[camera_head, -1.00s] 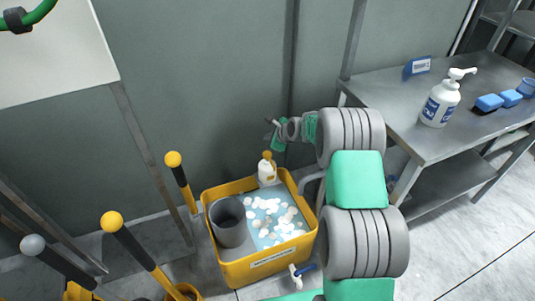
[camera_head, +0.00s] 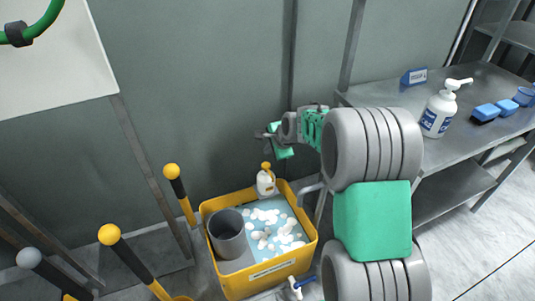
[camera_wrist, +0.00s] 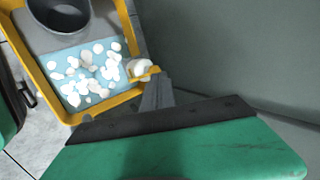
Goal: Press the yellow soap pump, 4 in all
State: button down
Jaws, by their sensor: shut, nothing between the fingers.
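The soap pump is a small white bottle (camera_head: 265,184) with a yellow pump head (camera_head: 266,166). It stands upright at the back corner of the yellow basin. The white bottle also shows in the wrist view (camera_wrist: 140,68), with its yellow head (camera_wrist: 145,76) beside my fingertips. My gripper (camera_head: 260,134) is above the pump head in the head view, with a visible gap in the picture. In the wrist view my gripper (camera_wrist: 157,82) is shut and empty, its fingers overlapping the edge of the pump head. I cannot tell from that view whether they touch.
The yellow basin (camera_head: 262,280) holds blue liquid with white pieces and a grey cylinder (camera_head: 228,236). Yellow-topped handles (camera_head: 172,172) stand left. A grey wall is behind.

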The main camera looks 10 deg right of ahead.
jog(key=s+r+n+g+h, duration=0.1)
jog(key=s+n, duration=0.7)
jog(key=s, duration=0.8)
jog(key=s+r+n+g+h, duration=0.1)
jog(key=s+r+n+g, duration=0.2)
jog(key=s, duration=1.3)
notch_tip(320, 180, up, 2)
jog(key=d+n, duration=0.1)
jog(key=n, duration=0.3)
jog(key=shift+s+n+h, duration=0.3)
jog(key=shift+n, duration=0.1)
